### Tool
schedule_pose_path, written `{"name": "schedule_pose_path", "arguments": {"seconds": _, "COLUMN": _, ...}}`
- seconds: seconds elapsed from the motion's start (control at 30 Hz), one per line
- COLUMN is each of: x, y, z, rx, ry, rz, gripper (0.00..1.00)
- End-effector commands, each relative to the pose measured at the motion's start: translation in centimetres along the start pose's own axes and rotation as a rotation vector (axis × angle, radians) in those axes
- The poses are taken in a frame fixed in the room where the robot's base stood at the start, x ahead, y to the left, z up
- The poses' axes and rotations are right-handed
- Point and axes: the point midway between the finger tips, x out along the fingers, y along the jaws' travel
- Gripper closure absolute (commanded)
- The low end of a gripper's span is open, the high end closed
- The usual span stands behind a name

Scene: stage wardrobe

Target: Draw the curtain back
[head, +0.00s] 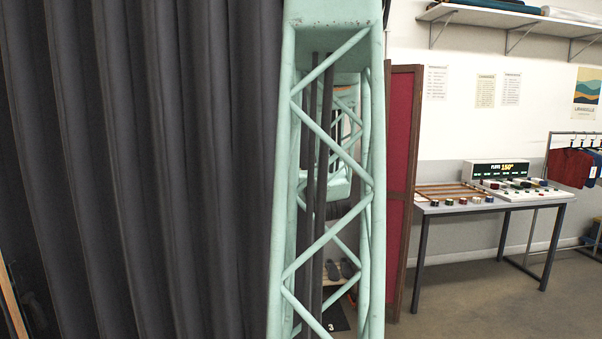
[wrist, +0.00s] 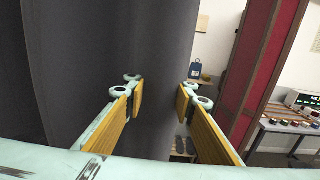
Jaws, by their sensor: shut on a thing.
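The dark grey curtain (head: 150,170) hangs in long vertical folds and fills the left half of the head view. In the wrist view the curtain (wrist: 75,65) covers the left and middle, with its right edge near the right finger. My gripper (wrist: 160,90) has its two yellow-padded fingers on either side of curtain cloth and is shut on it near that edge. The exact contact with the cloth is hard to see. In the head view my mint lattice arm stands in front of the curtain's right side, and the grip there is not clearly visible.
A red folding screen (head: 400,180) with a dark frame stands just right of the curtain. A table (head: 480,208) with a display console (head: 497,170) is farther right. Dark shoes (head: 338,268) show through my lattice arm. Open floor lies at the lower right.

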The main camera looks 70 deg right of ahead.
Motion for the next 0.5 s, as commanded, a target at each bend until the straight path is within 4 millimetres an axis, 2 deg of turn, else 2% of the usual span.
{"name": "schedule_pose_path", "arguments": {"seconds": 0.47, "x": -0.07, "y": -0.21, "z": 0.14, "rx": -0.001, "ry": -0.002, "rz": -0.008, "gripper": 0.95}}
{"name": "schedule_pose_path", "arguments": {"seconds": 0.5, "x": -0.07, "y": -0.21, "z": 0.14, "rx": -0.001, "ry": -0.002, "rz": -0.008, "gripper": 0.74}}
